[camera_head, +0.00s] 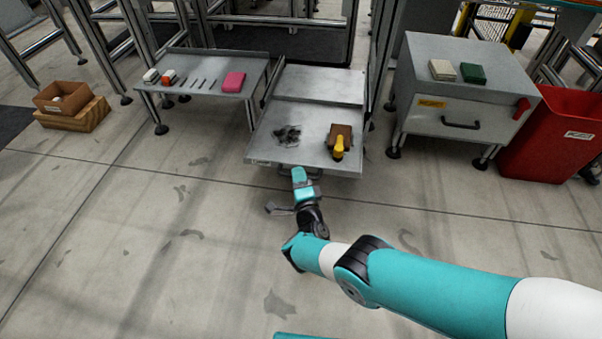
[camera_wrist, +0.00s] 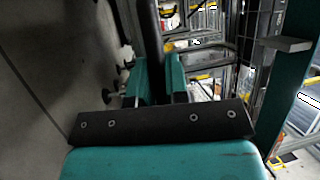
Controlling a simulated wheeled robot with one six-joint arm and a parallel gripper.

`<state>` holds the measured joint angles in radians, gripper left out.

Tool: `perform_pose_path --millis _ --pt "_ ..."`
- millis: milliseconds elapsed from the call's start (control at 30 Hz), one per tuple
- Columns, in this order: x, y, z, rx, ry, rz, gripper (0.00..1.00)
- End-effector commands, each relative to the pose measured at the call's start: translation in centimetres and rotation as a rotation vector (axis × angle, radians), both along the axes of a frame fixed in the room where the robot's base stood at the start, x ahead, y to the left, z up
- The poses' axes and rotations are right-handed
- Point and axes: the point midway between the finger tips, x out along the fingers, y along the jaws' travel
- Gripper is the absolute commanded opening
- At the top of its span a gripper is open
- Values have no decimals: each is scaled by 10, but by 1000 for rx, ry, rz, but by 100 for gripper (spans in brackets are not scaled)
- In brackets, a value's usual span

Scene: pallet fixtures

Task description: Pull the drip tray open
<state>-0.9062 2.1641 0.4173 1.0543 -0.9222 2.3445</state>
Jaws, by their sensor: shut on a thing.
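The drip tray (camera_head: 262,140) is a grey metal tray at the centre of the head view. It sticks out in front of a flat grey plate (camera_head: 318,85). A dark stain and a brown block with a yellow item (camera_head: 339,147) lie on it. My gripper (camera_head: 298,172) is at the tray's front edge, shut on its handle, which it largely hides. In the wrist view my teal fingers (camera_wrist: 158,80) are close together, with a dark bar running between them.
A low grey table (camera_head: 205,72) with small parts and a pink block stands to the left. A grey cabinet (camera_head: 455,115) and a red bin (camera_head: 550,135) stand to the right. A cardboard box (camera_head: 62,97) lies far left. The floor in front is clear.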

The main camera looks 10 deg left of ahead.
Motion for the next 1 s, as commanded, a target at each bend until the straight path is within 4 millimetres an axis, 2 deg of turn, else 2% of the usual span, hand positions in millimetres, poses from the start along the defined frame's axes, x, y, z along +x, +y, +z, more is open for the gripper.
perform_pose_path --millis 133,167,233,267,500,633,767,1000 --pt "-1 1 0 0 -1 4 0" --pt "-1 1 0 0 -1 4 19" --pt "0 0 0 -1 0 3 35" --pt "0 0 0 -1 0 3 39" --pt "0 0 0 1 0 2 39" --pt "-7 -2 0 1 2 4 39" --pt "-28 -10 -1 -3 3 6 39" --pt "-77 -27 -11 -3 2 7 39"
